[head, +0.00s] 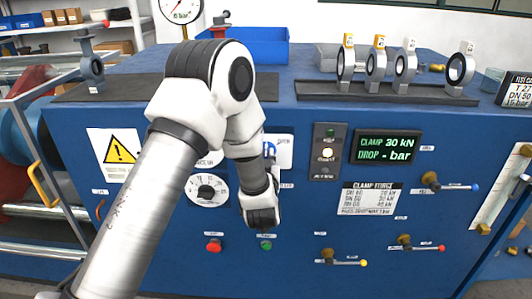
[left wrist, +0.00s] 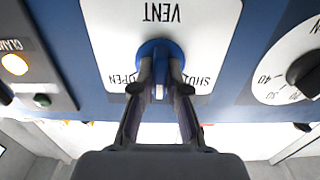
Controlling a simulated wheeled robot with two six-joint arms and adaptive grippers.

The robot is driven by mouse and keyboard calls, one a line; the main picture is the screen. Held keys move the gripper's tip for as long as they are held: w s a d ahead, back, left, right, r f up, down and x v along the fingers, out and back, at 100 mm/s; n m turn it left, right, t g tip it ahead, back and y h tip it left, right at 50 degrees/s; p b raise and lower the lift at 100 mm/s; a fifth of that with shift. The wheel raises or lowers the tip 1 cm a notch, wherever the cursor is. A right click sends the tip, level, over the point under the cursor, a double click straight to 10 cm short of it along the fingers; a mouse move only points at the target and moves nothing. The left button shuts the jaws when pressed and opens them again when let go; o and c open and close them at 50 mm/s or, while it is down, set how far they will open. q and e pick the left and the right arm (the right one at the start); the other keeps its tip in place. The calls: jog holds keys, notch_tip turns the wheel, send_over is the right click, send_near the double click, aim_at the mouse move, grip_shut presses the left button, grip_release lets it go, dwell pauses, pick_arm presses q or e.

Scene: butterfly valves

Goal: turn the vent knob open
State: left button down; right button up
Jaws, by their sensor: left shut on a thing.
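The vent knob (left wrist: 158,50) has a round blue base on a white plate (left wrist: 205,25) marked VENT, OPEN and SHUT, upside down in the left wrist view. My left gripper (left wrist: 160,65) is shut on the knob, one dark finger on each side, with a pale strip between them. The fingers hide most of the knob's grip, so I cannot tell its exact angle. In the head view my left gripper (head: 270,162) reaches the vent plate (head: 284,148), and my arm covers part of it. My right gripper is not in view.
A numbered dial knob (head: 206,191) is left of the vent plate. A lamp panel (head: 327,152) and a green-lettered display (head: 385,147) are to its right. Red (head: 214,245) and green (head: 266,245) buttons sit below. Brass-ended levers (head: 430,180) are farther right.

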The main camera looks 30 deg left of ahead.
pick_arm(q)
jog(key=m+p, duration=0.2)
jog(key=m, duration=0.3)
jog(key=shift+r+m+p, duration=0.15)
jog(key=shift+m+p, duration=0.15)
jog(key=shift+p, duration=0.05)
jog(key=m+p, duration=0.2)
jog(key=m, duration=0.2)
jog(key=shift+m+p, duration=0.55)
jog(key=shift+m, duration=0.45)
jog(key=c, duration=1.2)
grip_release()
jog(key=shift+f, duration=0.2)
jog(key=v, duration=1.2)
